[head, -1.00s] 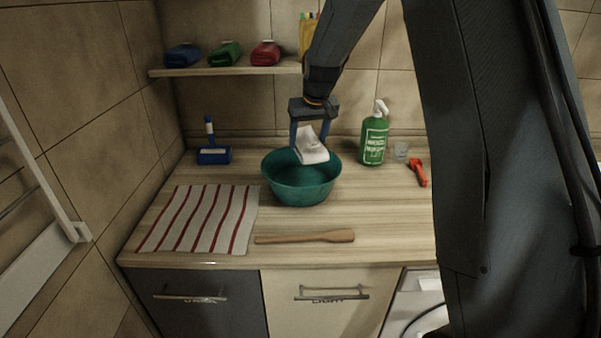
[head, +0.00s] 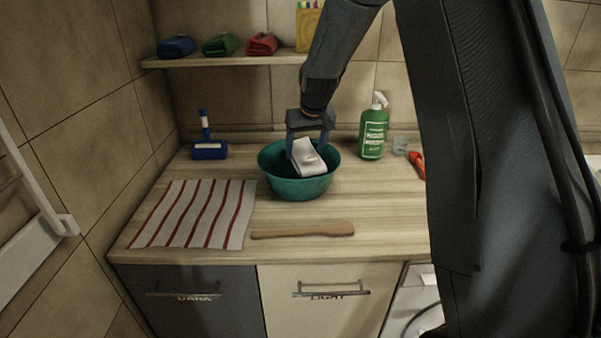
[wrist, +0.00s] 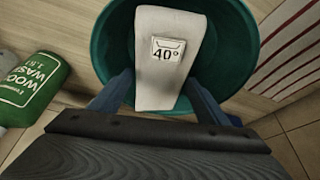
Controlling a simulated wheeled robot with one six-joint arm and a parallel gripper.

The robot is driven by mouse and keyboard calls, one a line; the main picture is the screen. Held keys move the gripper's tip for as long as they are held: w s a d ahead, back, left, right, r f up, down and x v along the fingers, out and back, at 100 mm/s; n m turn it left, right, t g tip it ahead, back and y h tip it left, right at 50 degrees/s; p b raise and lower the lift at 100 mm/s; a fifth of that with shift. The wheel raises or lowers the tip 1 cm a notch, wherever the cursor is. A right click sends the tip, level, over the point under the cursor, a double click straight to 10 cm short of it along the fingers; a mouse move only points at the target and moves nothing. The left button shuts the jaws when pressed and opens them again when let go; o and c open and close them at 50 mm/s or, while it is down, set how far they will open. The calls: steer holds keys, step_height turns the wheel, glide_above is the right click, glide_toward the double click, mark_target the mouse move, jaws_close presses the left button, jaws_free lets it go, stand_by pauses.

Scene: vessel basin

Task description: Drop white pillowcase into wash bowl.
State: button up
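The white pillowcase (head: 310,160) is a folded strip between the fingers of my gripper (head: 306,150). Its lower end is within the rim of the teal wash bowl (head: 294,189), which stands on the wooden counter. In the wrist view the pillowcase (wrist: 165,25) carries a "40°" wash label and reaches over the bowl (wrist: 113,50). The blue fingers of my gripper (wrist: 160,88) meet it from both sides. Whether the pillowcase touches the bowl's bottom is hidden.
A striped cloth (head: 195,214) lies left of the bowl and a wooden paddle (head: 303,231) in front. A green spray bottle (head: 373,132), a glass (head: 400,145) and a red-orange tool (head: 417,163) are right. A blue brush (head: 208,149) stands behind left, beneath a shelf (head: 222,60).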

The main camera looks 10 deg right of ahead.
steer(key=o, duration=0.3)
steer(key=shift+b+v, duration=1.25)
steer(key=shift+v, duration=2.65)
steer(key=s+f+g, duration=0.1)
steer(key=s+f, duration=0.3)
steer(key=s, duration=0.6)
steer(key=s+f+g+b, duration=0.1)
steer(key=s+f, duration=0.4)
steer(key=s, duration=0.5)
steer(key=s+f+g, duration=0.1)
steer(key=s+f, duration=0.3)
steer(key=s, duration=0.7)
steer(key=shift+a+f+m, duration=0.25)
steer(key=shift+m, duration=0.15)
steer(key=shift+s, duration=0.1)
